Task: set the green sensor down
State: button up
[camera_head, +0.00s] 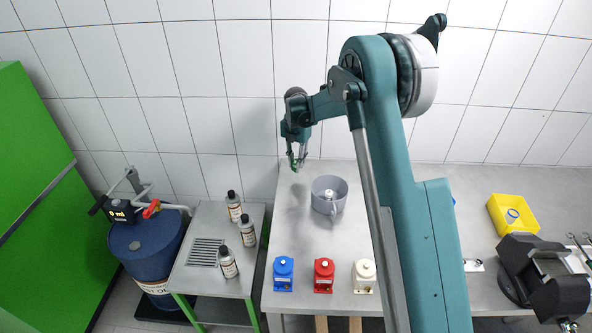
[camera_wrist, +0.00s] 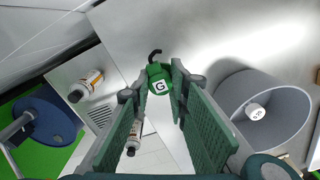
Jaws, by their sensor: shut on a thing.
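The green sensor, a small green body with a white label marked "G" and a dark curved cable stub, is between the fingertips in the wrist view (camera_wrist: 159,80). My gripper (camera_wrist: 160,92) is shut on it. In the head view, my gripper (camera_head: 297,163) hangs fingers-down near the back left corner of the grey worktable (camera_head: 305,235). The sensor is only a small green patch there. It appears to be held above the tabletop; the exact gap cannot be told.
A grey bowl (camera_head: 322,206) holding a white labelled piece (camera_head: 329,195) stands right of my gripper. Blue (camera_head: 283,274), red (camera_head: 324,275) and white (camera_head: 364,275) pump-like units line the front edge. Several bottles (camera_head: 248,231) stand on a lower side table. A yellow bin (camera_head: 513,214) is far right.

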jog(key=shift+f, duration=0.1)
jog(key=shift+f, duration=1.75)
jog(key=shift+f, duration=0.15)
jog(key=o, duration=0.9)
notch_tip(320, 180, up, 12)
jog(key=shift+r, duration=0.2)
